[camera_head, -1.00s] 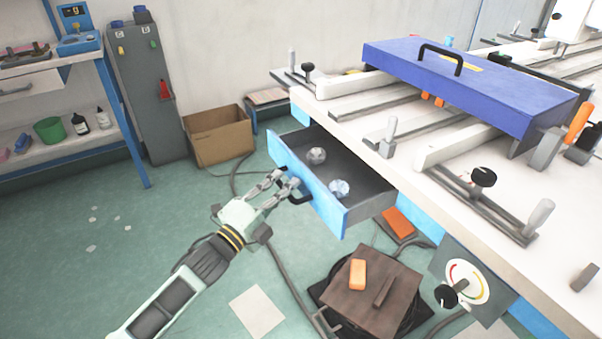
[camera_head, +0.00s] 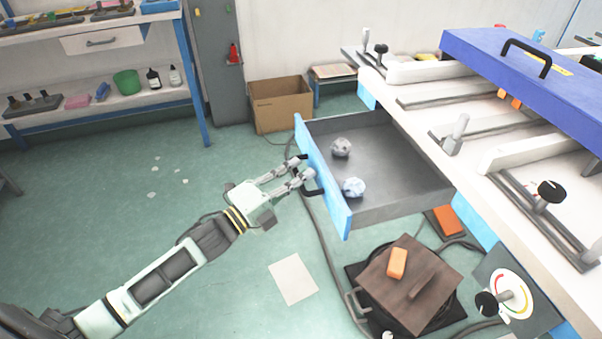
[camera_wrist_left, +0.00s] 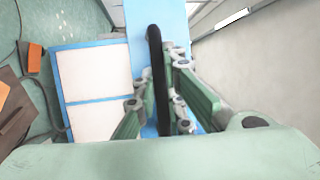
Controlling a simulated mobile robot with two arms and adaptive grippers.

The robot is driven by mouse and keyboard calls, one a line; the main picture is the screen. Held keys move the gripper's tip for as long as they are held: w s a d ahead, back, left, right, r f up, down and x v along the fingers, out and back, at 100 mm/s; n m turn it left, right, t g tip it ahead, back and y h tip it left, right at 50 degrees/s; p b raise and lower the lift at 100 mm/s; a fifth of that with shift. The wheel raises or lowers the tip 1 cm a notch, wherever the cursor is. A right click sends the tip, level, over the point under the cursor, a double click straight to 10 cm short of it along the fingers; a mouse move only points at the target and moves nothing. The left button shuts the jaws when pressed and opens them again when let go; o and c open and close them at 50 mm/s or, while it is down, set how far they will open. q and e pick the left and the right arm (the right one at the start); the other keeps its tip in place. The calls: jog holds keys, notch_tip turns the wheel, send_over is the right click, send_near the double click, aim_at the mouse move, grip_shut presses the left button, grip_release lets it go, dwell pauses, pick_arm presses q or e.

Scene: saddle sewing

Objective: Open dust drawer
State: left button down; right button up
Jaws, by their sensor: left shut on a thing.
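The dust drawer (camera_head: 390,190) stands pulled out from under the white worktable, with a blue front panel (camera_head: 322,178) and a grey inside. Two crumpled balls lie in it, a grey one (camera_head: 341,148) and a pale blue one (camera_head: 353,187). My left gripper (camera_head: 306,170) is at the drawer's front, shut on its black handle (camera_head: 313,192). In the left wrist view the black handle (camera_wrist_left: 157,75) runs between the two fingers, in front of the blue panel. The fingers hide part of the handle. My right gripper is not in view.
The worktable (camera_head: 560,200) carries clamps and a blue press beam (camera_head: 500,65). A cardboard box (camera_head: 282,104) stands behind. The floor left of the drawer is mostly clear.

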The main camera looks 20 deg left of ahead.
pick_arm(q)
jog(key=shift+f, duration=0.15)
jog(key=c, duration=1.8)
grip_release()
jog(key=v, duration=1.2)
